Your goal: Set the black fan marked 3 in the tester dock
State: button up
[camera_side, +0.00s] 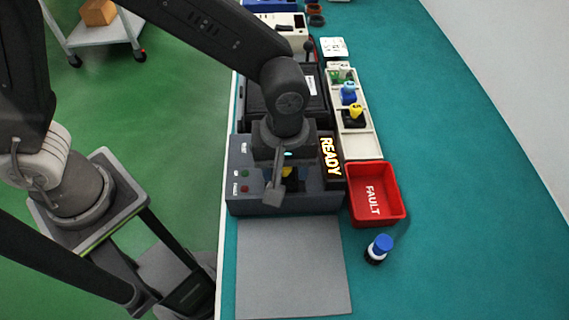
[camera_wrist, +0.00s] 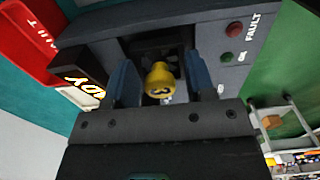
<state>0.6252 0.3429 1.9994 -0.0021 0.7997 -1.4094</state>
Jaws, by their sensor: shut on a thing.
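The black fan marked 3 (camera_wrist: 160,98) shows in the wrist view mostly as its yellow knob with a 3, with the dark body below it. My gripper (camera_wrist: 160,80) is shut on it, one finger on each side. The tester dock (camera_wrist: 115,48) is a grey box with a dark recess behind the fan. In the side view my gripper (camera_side: 286,178) is down at the dock (camera_side: 240,190), and a bit of yellow shows between its fingers. My wrist hides most of the fan there, so I cannot tell whether it rests in the recess.
A lit READY sign (camera_side: 330,157) stands at the dock's right. A red FAULT bin (camera_side: 397,180) is beside it. A pale rack (camera_side: 362,148) behind holds several parts, one with a yellow top. A blue-capped bottle (camera_side: 379,249) and a bare grey mat (camera_side: 290,270) are in front.

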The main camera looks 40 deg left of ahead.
jog(key=shift+f, duration=0.5)
dwell(1.1)
jog(key=o, duration=1)
jog(key=shift+r, duration=2.5)
jog(key=shift+r, duration=2)
